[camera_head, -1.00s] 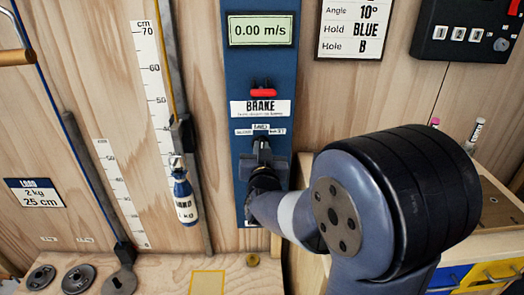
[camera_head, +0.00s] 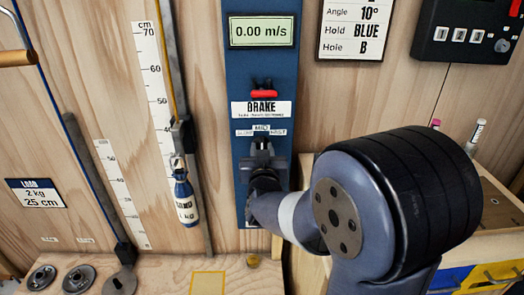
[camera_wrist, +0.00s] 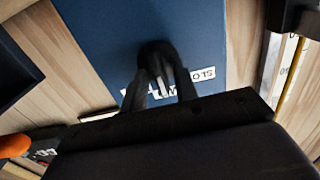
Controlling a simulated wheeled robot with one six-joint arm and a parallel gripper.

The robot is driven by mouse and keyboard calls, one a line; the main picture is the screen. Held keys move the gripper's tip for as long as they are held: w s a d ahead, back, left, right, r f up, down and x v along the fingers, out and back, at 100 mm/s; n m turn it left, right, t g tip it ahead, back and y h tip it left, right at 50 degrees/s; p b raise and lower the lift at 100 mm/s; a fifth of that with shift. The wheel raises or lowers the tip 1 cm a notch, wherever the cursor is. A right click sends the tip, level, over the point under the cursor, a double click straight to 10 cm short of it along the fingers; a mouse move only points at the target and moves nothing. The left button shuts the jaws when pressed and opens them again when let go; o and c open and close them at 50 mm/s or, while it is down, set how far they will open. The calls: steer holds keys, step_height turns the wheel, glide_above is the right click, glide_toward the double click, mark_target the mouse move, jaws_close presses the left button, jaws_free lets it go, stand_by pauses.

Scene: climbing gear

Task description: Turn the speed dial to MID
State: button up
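The speed dial (camera_wrist: 156,58) is a dark round knob on the blue panel (camera_wrist: 105,30), with a pale pointer mark. In the wrist view the mark points towards the middle label, MID, which the gripper partly covers. The SLOW label (camera_wrist: 203,76) is upside down to its right. In the head view the MID label (camera_head: 261,128) shows above the gripper, while the dial is mostly hidden. My gripper (camera_wrist: 161,75) has its two dark fingers on either side of the knob, close against it. It also shows in the head view (camera_head: 262,152).
Above the dial are a red brake lever (camera_head: 263,94) and a display (camera_head: 261,32) reading 0.00 m/s. A hanging bottle-shaped weight (camera_head: 184,198) and a cm scale (camera_head: 155,80) are to the left. A wooden cabinet (camera_head: 490,205) stands at the right.

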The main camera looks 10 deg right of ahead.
steer(key=shift+o, duration=0.4)
steer(key=s+a, duration=0.2)
steer(key=s, duration=0.8)
steer(key=shift+s, duration=0.3)
steer(key=w+d, duration=0.2)
steer(key=w, duration=0.8)
steer(key=shift+w, duration=0.35)
steer(key=shift+s, duration=0.1)
